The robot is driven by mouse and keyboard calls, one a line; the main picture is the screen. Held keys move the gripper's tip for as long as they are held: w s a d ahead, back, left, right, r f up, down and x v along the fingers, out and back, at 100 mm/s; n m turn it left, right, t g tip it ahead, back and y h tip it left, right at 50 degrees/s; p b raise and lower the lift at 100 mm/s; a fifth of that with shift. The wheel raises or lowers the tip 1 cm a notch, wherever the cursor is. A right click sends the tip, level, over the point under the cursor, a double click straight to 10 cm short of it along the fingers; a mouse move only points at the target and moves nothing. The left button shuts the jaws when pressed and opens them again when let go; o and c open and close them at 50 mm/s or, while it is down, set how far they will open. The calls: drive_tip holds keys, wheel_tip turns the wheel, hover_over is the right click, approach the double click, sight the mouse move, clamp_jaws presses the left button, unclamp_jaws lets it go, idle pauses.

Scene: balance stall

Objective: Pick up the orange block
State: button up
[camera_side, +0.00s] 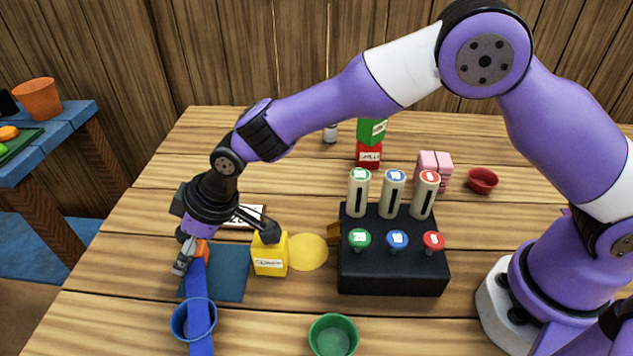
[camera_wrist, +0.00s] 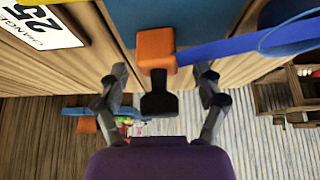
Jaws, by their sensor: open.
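In the wrist view the orange block (camera_wrist: 155,48) shows just beyond and between my fingertips. My gripper (camera_side: 226,248) is open above it, its fingers spread and empty; in the wrist view the gripper (camera_wrist: 162,74) has one finger to each side. A black piece (camera_wrist: 158,100) shows right below the block between the fingers; I cannot tell whether it is joined to it.
A long blue strip (camera_side: 198,285) runs from beside the block across the blue cup (camera_side: 178,322). A yellow box (camera_side: 270,262) stands close to my right finger. A black stand with tubes (camera_side: 390,275) is further right. A green cup (camera_side: 333,340) is in front. A price card (camera_wrist: 42,22) lies nearby.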

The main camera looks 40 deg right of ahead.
clamp_jaws()
drive_tip(key=shift+r, duration=0.15)
